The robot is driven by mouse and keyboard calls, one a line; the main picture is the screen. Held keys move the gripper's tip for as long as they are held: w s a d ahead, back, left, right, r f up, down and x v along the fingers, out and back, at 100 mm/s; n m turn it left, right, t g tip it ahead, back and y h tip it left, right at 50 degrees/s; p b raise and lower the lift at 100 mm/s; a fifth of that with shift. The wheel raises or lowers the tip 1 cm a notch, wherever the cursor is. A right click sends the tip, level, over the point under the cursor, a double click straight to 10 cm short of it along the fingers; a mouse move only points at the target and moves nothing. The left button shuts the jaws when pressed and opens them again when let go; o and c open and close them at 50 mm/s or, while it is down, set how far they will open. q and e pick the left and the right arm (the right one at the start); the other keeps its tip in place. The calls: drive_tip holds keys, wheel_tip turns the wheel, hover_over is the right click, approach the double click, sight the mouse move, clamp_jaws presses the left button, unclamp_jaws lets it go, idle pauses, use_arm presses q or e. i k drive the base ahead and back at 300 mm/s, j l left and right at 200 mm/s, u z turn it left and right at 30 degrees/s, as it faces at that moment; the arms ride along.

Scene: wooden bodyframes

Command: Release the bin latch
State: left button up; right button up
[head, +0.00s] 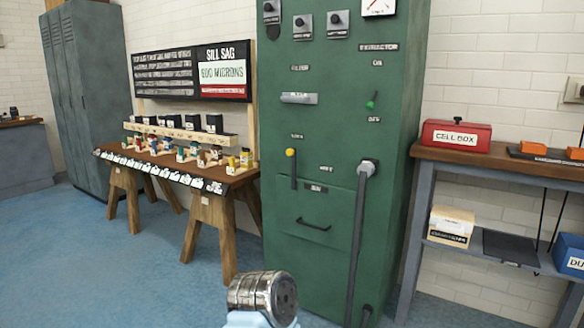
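A tall green cabinet (345,140) stands in the middle of the head view. Its lower front has a bin panel (285,228) with a dark pull handle (313,222) and a small label above it. A lever with a yellow knob (291,153) hangs upright just above the panel's left side, below a small blurred label. I cannot read whether that label names the latch. A grey hose (356,240) runs down the right side from a round port (368,167). Neither of my grippers shows; only a ridged metal part of mine appears at the bottom.
A green-knobbed switch (371,101) and a grey handle (299,98) sit higher on the cabinet. A shelf table (500,158) with a red cell box (456,135) stands at right. Blue floor lies open at front left.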

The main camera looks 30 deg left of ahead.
sight(291, 152)
drive_tip(key=i+j, duration=0.2)
drive_tip(key=j, duration=0.2)
drive_tip(key=i+j, duration=0.25)
drive_tip(key=j, duration=0.2)
drive_tip(key=i+j, duration=0.2)
drive_tip(key=j, duration=0.2)
drive_tip(key=i+j, duration=0.2)
drive_tip(key=j, duration=0.2)
drive_tip(key=i+j, duration=0.25)
drive_tip(key=j, duration=0.15)
drive_tip(key=i+j, duration=0.2)
drive_tip(key=j, duration=0.25)
drive_tip(key=u, duration=0.05)
